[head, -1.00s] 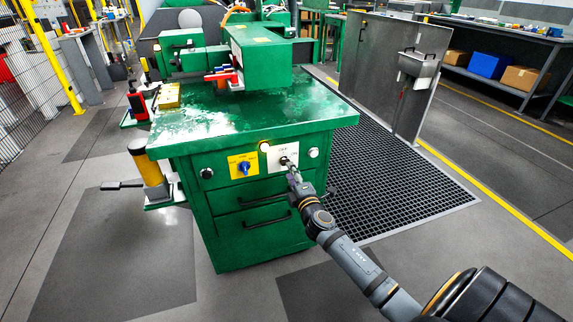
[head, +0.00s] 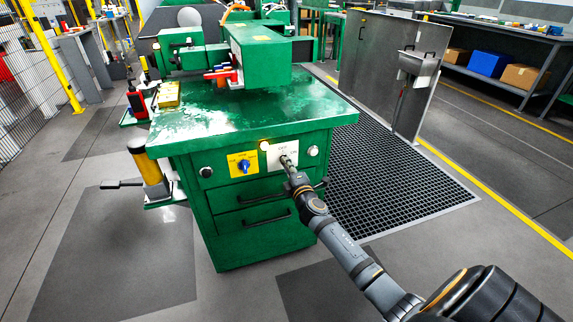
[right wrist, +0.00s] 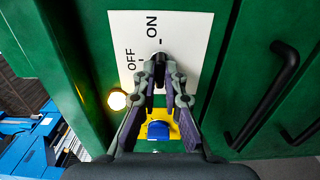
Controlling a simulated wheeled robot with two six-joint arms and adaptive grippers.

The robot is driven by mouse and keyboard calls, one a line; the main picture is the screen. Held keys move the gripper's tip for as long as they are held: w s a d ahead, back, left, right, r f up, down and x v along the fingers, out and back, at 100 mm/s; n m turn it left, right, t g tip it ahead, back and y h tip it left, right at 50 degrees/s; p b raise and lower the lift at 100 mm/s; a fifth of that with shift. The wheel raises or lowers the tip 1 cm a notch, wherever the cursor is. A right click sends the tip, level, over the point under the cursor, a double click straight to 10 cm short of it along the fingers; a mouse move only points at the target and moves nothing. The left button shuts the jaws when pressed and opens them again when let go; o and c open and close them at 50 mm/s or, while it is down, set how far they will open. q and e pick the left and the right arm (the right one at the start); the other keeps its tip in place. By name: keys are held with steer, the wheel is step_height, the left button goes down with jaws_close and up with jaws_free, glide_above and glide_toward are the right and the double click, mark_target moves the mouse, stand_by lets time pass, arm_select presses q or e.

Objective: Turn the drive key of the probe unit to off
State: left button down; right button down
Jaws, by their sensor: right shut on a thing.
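The white key plate (head: 281,154) with OFF and ON printed on it is on the front of the green probe unit (head: 262,190). My right gripper (head: 285,160) reaches it from the lower right. In the right wrist view the gripper (right wrist: 158,66) has its fingers close together on the drive key (right wrist: 158,58) at the plate. The fingertips hide most of the key, so I cannot tell which mark it points to. OFF stands to the left of ON on the plate (right wrist: 192,30). My left gripper is not in view.
A yellow plate with a blue knob (head: 243,166) is left of the key plate, with a lit lamp (head: 264,146) between them. A pale button (head: 312,151) is to the right. Drawer handles (head: 265,222) stick out below. Black floor grating (head: 400,185) lies to the right.

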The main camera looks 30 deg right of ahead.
steer(key=shift+n+p, duration=0.8)
steer(key=shift+n, duration=1.5)
steer(key=n+p, duration=0.1)
steer(key=n, duration=0.3)
steer(key=shift+n, duration=0.3)
